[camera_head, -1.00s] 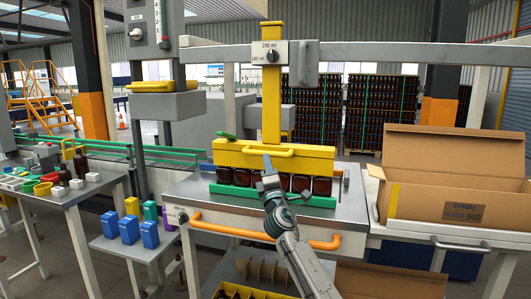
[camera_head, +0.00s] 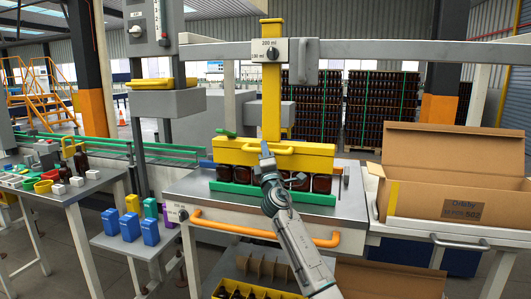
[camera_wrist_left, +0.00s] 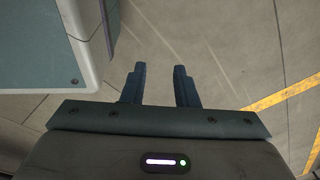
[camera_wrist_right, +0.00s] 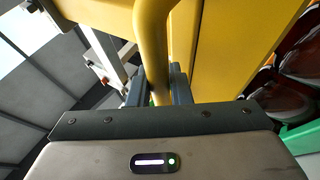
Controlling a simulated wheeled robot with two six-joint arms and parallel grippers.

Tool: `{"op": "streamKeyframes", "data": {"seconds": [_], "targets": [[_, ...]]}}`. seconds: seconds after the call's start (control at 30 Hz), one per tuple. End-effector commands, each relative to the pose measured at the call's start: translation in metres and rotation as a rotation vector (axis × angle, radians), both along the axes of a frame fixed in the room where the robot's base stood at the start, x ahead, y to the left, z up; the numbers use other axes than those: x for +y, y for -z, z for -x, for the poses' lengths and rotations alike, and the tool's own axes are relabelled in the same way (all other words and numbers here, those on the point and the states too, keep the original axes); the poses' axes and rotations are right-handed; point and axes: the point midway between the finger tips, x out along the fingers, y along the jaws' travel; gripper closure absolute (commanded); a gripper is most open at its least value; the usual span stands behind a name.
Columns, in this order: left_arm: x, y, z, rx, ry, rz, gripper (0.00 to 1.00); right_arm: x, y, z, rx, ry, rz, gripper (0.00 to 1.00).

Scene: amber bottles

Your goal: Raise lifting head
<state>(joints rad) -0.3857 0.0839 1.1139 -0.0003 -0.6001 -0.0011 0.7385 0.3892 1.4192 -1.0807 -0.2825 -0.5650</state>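The yellow lifting head (camera_head: 232,153) sits over a row of amber bottles (camera_head: 322,184) on the green base (camera_head: 232,189). A yellow post (camera_head: 271,90) rises from it, and a handle bar curves from its front. My right gripper (camera_head: 266,150) is at this handle. In the right wrist view, the handle (camera_wrist_right: 152,40) passes between the fingers of my right gripper (camera_wrist_right: 159,92), which look closed on it; the fingertips are partly hidden. In the left wrist view, my left gripper (camera_wrist_left: 160,85) is open and empty above the floor; it is outside the head view.
An open cardboard box (camera_head: 450,165) stands right of the metal table (camera_head: 345,205). An orange rail (camera_head: 262,230) runs along the table's front. A side table with small items (camera_head: 75,187) and blue containers (camera_head: 130,228) are at left.

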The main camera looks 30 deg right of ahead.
Motion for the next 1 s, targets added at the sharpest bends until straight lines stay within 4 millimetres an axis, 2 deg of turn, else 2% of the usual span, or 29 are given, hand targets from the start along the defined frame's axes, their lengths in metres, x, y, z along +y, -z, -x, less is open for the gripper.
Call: {"op": "streamKeyframes", "data": {"seconds": [0.23, 0.37, 0.67, 1.0], "targets": [[0.001, 0.003, 0.005, -0.004, -0.001, -0.001, 0.73, 0.0, -0.006, 0.0, 0.0, 0.001, 0.001, 1.0], [0.004, 0.013, 0.023, 0.007, -0.004, -0.001, 0.73, 0.0, -0.016, 0.0, -0.001, 0.001, 0.002, 1.0], [0.008, 0.032, 0.084, 0.023, -0.01, 0.0, 0.73, 0.0, -0.045, 0.0, -0.003, 0.002, 0.002, 1.0], [0.008, 0.005, 0.092, 0.023, -0.011, 0.0, 0.73, -0.001, -0.082, 0.001, -0.004, 0.002, 0.002, 1.0]]}}
